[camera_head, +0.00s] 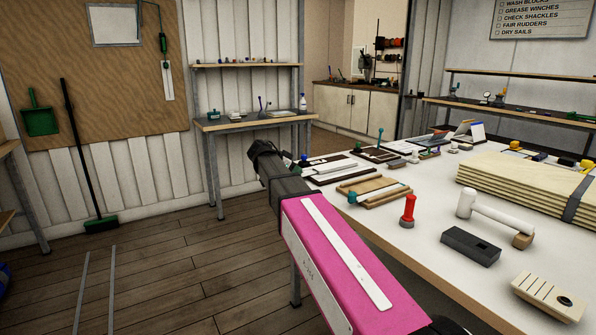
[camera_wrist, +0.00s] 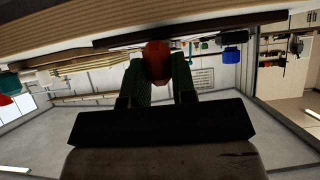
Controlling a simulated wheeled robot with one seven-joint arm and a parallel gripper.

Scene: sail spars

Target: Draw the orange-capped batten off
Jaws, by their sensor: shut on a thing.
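In the wrist view an orange-red rounded cap (camera_wrist: 156,60) sits between the two dark fingers of my gripper (camera_wrist: 159,78), which are shut on it. The cap faces me, and any batten body behind it is hidden. Long wooden boards (camera_wrist: 100,32) run across the top of the wrist view, close to the cap; I cannot tell whether it touches them. In the head view my pink forearm reaches away from me along the left edge of the table, and I cannot make out the fingers or the orange cap there.
The white table (camera_head: 430,240) carries a wooden block (camera_head: 375,192), a red-handled tool (camera_head: 408,210), a mallet (camera_head: 490,213), a dark block (camera_head: 470,246) and a strapped cream stack (camera_head: 525,182). A workbench (camera_head: 255,121) stands by the far wall. The floor at left is mostly clear.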

